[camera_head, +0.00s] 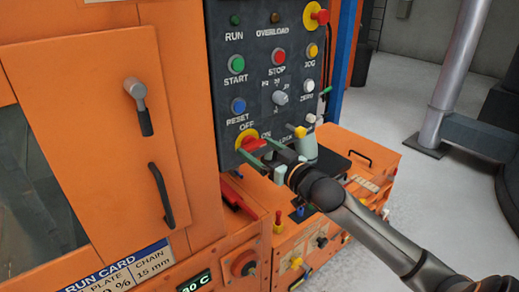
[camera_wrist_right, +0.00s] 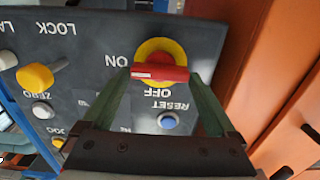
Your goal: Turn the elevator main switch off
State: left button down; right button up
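The main switch, a red handle on a yellow disc (camera_head: 246,137), sits low on the dark control panel. It also shows in the right wrist view (camera_wrist_right: 160,60), with the red handle lying crosswise. Its white-marked end points to the ON label (camera_wrist_right: 122,61), and the OFF label (camera_wrist_right: 157,93) is beside the disc. My right gripper (camera_head: 258,152) is at the switch, its green fingers spread. In the wrist view its fingertips (camera_wrist_right: 160,76) are at the two ends of the handle; I cannot tell whether they touch it. My left gripper is not in view.
Near the switch on the panel (camera_head: 220,60) are a blue RESET button (camera_head: 238,105), a yellow lock knob (camera_wrist_right: 37,76) and a white ZERO button (camera_head: 307,86). A red-yellow knob (camera_head: 315,15) is at the top. An orange cabinet door with handles (camera_head: 161,195) stands left.

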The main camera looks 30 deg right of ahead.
jog(key=c, duration=0.7)
jog(key=shift+c, duration=0.2)
jog(key=shift+n+p, duration=0.45)
jog(key=shift+n, duration=0.05)
jog(key=shift+r+n+p, duration=0.15)
jog(key=shift+n+p, duration=0.6)
jog(key=shift+n, duration=0.35)
jog(key=n+p, duration=0.3)
jog(key=n, duration=0.2)
jog(key=shift+a, duration=0.15)
jog(key=n+p, duration=0.1)
jog(key=n, duration=0.4)
jog(key=shift+f, duration=0.2)
jog(key=n+p, duration=0.1)
jog(key=n, duration=0.3)
jog(key=shift+f+n, duration=0.15)
jog(key=shift+n, duration=0.25)
